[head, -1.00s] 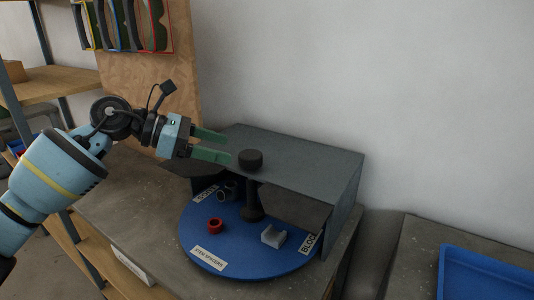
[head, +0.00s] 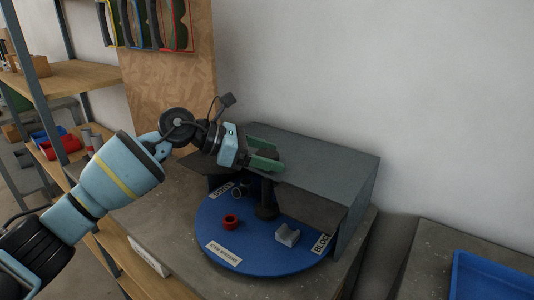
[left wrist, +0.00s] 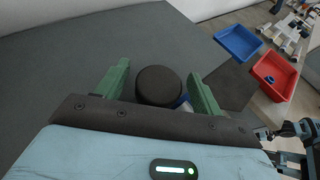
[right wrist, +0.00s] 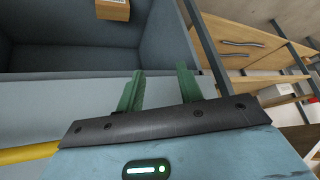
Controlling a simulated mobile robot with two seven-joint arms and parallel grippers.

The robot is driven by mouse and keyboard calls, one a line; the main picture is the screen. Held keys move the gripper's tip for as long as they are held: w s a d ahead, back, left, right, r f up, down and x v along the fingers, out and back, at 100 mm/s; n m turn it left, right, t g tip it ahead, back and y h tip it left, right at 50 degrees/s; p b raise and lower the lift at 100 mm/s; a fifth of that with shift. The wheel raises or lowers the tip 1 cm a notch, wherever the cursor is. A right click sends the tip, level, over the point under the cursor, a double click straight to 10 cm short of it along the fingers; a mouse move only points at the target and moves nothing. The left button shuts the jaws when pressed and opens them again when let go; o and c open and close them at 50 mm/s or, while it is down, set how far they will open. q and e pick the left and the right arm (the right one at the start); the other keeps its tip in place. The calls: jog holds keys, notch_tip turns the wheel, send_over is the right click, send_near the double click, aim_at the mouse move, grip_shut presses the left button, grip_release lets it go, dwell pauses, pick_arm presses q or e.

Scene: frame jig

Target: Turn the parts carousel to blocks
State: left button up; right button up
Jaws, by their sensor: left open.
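The blue round carousel (head: 260,255) sits on a grey bench under a grey hood (head: 335,170). Its labels read BLOCKS, partly cut off at the right, SPACERS at the front and a third at the back left. A red ring (head: 231,221) and a grey notched block (head: 287,235) lie on it. A dark post rises to a black knob (left wrist: 158,86). My left gripper (head: 270,155) is open, with its green fingers on either side of the knob; I cannot tell whether they touch it. My right gripper (right wrist: 158,92) shows in the right wrist view, fingers apart, nothing between them.
A blue tray (head: 490,278) lies on the bench at the right. Shelves with red and blue bins (head: 62,146) stand at the left. The hood covers the rear of the carousel.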

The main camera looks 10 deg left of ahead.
pick_arm(q)
jog(key=shift+c, duration=0.2)
jog(key=c, duration=1.3)
